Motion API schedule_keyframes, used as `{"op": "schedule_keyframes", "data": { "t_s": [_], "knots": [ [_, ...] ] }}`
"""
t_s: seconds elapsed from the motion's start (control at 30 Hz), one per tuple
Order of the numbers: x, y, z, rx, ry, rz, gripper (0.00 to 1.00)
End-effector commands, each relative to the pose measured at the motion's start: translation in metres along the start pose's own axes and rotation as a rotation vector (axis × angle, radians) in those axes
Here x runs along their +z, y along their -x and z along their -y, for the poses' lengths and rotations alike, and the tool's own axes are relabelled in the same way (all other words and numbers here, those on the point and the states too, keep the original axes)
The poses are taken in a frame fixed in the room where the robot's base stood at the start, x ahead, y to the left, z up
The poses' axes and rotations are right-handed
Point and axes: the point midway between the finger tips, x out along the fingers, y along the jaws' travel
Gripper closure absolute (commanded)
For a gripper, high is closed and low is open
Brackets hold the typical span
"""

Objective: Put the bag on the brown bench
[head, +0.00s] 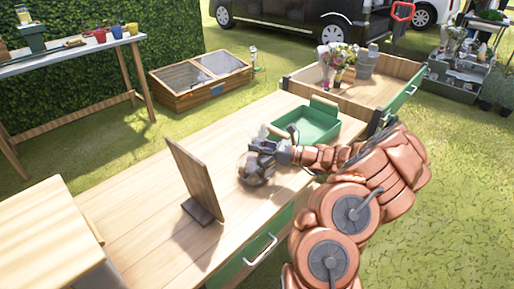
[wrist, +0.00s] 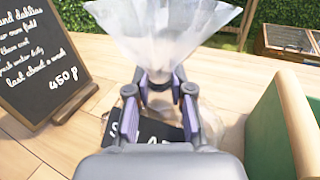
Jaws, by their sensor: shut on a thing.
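The bag, clear plastic with a flared top (wrist: 165,30) and a dark label with pale lettering, is pinched at its neck between the fingers of my gripper (wrist: 160,88). In the head view my gripper (head: 262,147) is over the light wooden worktop, with the bag's rounded lower part (head: 255,173) below it. I cannot tell whether the bag touches the worktop. A brown wooden table (head: 75,57) with pots stands at the far left by the hedge; I cannot tell whether it is the brown bench.
A chalkboard sign (wrist: 38,65) stands left of my gripper; its wooden back (head: 193,180) shows in the head view. A green tray (head: 315,124) is to the right. Flowers (head: 338,57) stand farther back. A wooden cold frame (head: 200,77) is on the grass.

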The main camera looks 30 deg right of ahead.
Motion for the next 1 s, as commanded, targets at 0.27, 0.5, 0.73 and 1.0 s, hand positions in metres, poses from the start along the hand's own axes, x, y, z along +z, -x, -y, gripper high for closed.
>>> {"op": "schedule_keyframes", "data": {
  "t_s": [0.27,0.5,0.73,1.0],
  "knots": [
    [-0.0034,0.0,0.0001,-0.001,0.001,0.002,1.0],
    [-0.0068,-0.0001,-0.0001,0.001,0.0,0.0,0.71],
    [-0.0069,0.0,0.0,0.0,0.0,0.0,0.54],
    [-0.0054,0.0001,0.0,0.0,0.0,0.0,0.54]
  ]
}}
